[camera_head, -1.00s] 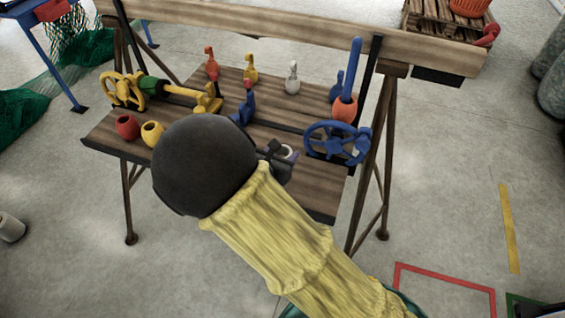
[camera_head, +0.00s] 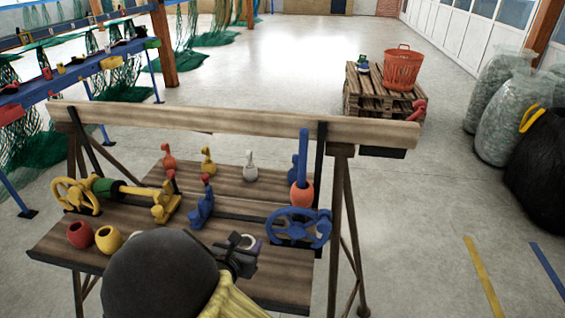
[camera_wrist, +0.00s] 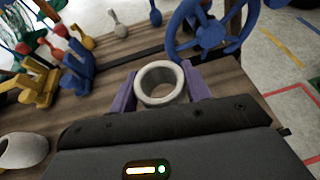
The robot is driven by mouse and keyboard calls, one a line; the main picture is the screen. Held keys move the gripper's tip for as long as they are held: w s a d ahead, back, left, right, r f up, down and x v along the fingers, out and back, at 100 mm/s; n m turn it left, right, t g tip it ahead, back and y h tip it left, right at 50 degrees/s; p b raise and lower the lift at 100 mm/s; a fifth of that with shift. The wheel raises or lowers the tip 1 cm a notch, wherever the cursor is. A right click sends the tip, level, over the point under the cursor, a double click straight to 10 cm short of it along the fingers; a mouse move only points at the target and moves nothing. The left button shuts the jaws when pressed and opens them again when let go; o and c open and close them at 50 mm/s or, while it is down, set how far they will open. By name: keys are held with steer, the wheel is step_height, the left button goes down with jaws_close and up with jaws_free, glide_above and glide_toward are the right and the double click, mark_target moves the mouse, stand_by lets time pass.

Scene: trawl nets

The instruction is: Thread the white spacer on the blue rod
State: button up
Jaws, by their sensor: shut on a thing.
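The white spacer (camera_wrist: 160,101) is a short ring with an open hole. My gripper (camera_wrist: 162,84) is shut on it, with a purple finger on each side and the hole facing up toward the wrist camera. In the head view my gripper (camera_head: 240,250) is low over the front of the wooden bench, and the white spacer (camera_head: 249,241) shows small in it. The blue rod (camera_head: 303,150) stands upright at the bench's right, behind and right of my gripper, apart from the spacer. A rounded orange piece (camera_head: 302,196) sits low around the rod.
A blue handwheel (camera_head: 298,228) stands in front of the rod, right of my gripper. A blue upright piece (camera_head: 203,204) stands to the left. Red (camera_head: 80,235) and yellow (camera_head: 108,239) pots are at the front left. A wooden beam (camera_head: 230,125) runs along the back.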

steer(key=shift+d, duration=0.1)
stand_by(0.3)
steer(key=w+d+f+m+h, duration=0.1)
steer(key=d, duration=0.3)
steer(key=w+d+f+m+g+h, duration=0.1)
steer(key=d+f, duration=0.1)
steer(key=d, duration=0.2)
steer(key=d+f+m+h, duration=0.1)
steer(key=d+f, duration=0.1)
steer(key=d, duration=0.2)
steer(key=shift+w+d+f+g+h, duration=0.1)
steer(key=shift+w+d+g+h, duration=0.2)
steer(key=shift+w, duration=0.1)
steer(key=s+d+f+m+g+h, duration=0.1)
steer(key=d+f+m+h, duration=0.1)
steer(key=d, duration=0.6)
steer(key=s+d+f+m+g+h, duration=0.1)
steer(key=d+f+m+g+h, duration=0.1)
steer(key=d, duration=0.6)
steer(key=shift+f+m, duration=0.5)
steer(key=shift+f, duration=0.05)
steer(key=shift+d+g, duration=0.15)
steer(key=shift+g, duration=0.15)
